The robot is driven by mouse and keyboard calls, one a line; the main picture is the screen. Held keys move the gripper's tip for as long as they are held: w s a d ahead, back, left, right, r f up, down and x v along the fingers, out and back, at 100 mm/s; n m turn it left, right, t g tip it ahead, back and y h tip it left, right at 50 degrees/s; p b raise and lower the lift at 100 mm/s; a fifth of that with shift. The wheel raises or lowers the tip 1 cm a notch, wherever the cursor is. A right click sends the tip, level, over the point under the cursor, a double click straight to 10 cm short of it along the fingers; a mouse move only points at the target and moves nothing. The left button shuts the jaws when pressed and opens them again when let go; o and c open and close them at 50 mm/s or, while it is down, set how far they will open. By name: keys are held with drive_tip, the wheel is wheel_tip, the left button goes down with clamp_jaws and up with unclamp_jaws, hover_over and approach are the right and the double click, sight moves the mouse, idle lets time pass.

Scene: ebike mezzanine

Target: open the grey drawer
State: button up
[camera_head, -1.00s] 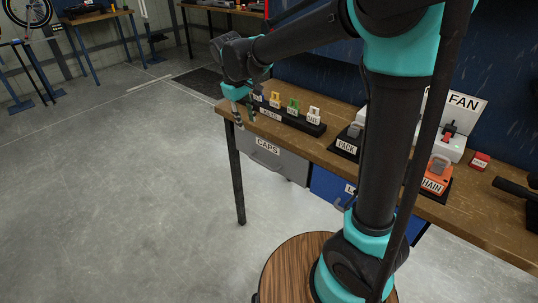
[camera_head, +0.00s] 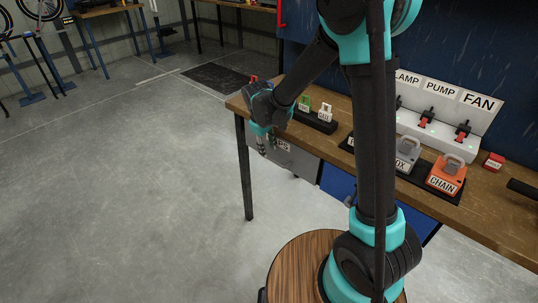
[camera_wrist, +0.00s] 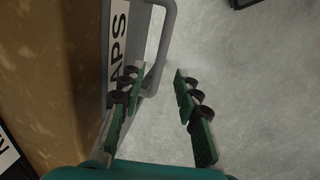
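The grey drawer (camera_head: 297,161) hangs under the left end of the workbench and looks shut; my gripper partly hides it in the head view. In the wrist view its CAPS label (camera_wrist: 118,40) and grey bar handle (camera_wrist: 164,45) show at the upper left. My gripper (camera_head: 266,150) is in front of the drawer, pointing down. In the wrist view my gripper (camera_wrist: 158,75) has its two green-padded fingers apart, with nothing held. The lower end of the handle appears beside the left fingertip, inside the gap. I cannot tell whether they touch.
The wooden benchtop (camera_head: 333,142) lies right above the drawer. A blue drawer (camera_head: 338,184) is to its right, and a bench leg (camera_head: 246,170) to its left. An orange CHAIN block (camera_head: 446,175) and a switch panel (camera_head: 437,120) stand on top. The floor in front is clear.

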sight(269, 158)
drive_tip(key=shift+w+d+f, duration=0.15)
drive_tip(key=shift+f, duration=0.8)
drive_tip(key=shift+w+d+f, duration=0.1)
drive_tip(key=shift+w+f, duration=0.05)
drive_tip(key=shift+f, duration=0.8)
clamp_jaws()
